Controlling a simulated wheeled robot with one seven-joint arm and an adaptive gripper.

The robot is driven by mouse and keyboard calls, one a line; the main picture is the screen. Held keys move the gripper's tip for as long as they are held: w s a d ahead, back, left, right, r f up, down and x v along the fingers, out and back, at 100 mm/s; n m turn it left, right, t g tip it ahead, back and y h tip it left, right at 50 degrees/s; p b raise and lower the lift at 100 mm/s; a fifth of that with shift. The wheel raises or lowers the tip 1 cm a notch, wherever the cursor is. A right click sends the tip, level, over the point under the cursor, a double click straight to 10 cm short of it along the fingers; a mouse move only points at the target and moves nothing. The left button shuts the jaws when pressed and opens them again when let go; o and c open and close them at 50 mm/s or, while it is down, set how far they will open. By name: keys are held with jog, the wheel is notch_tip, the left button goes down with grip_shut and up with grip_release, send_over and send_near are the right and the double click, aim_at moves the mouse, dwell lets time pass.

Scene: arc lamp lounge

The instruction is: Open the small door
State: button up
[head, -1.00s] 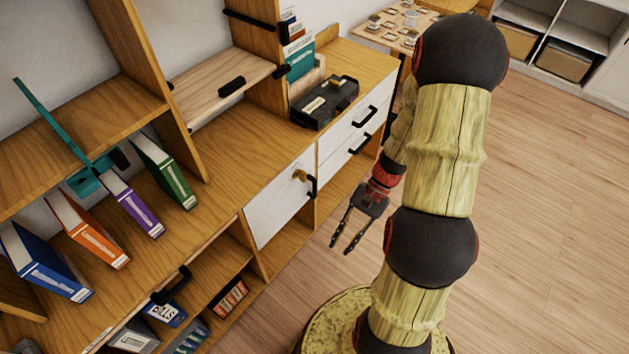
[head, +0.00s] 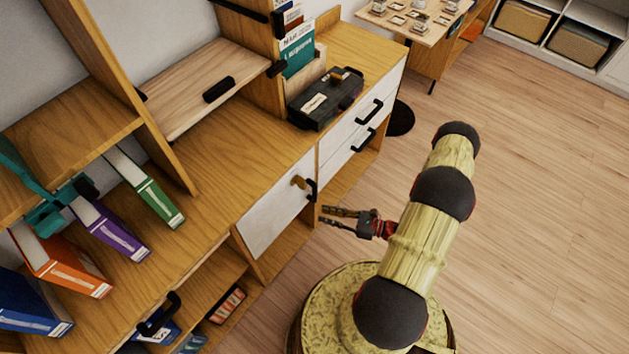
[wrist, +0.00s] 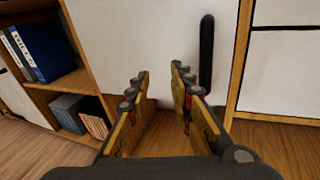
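The small white door (head: 272,216) sits in the low front of the wooden shelf unit and looks closed. It also shows ahead in the wrist view (wrist: 130,40). Its black upright handle (head: 311,190) is at the door's right edge, and in the wrist view the handle (wrist: 206,52) stands just right of my fingers. My gripper (head: 324,215) is open and empty, pointing at the door a little below the handle. It also shows in the wrist view (wrist: 160,73), apart from the handle.
White drawers (head: 365,117) with black handles are right of the door. Open shelves with books (wrist: 45,50) lie to its left. A black box (head: 325,98) and leaning books (head: 145,188) stand on the countertop. The floor (head: 510,190) at right is clear.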

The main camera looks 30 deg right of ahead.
jog(key=m+t+h, duration=0.1)
jog(key=t+h, duration=0.1)
send_near(315, 190)
jog(key=w+f, duration=0.2)
jog(key=w, duration=0.1)
jog(key=b+x, duration=0.1)
jog(key=x, duration=0.3)
jog(key=b+x, duration=0.1)
jog(key=x, duration=0.3)
jog(key=shift+s+a+r, duration=0.15)
jog(key=shift+a+r, duration=0.05)
jog(key=shift+a, duration=0.05)
jog(key=shift+c, duration=1.1)
grip_shut()
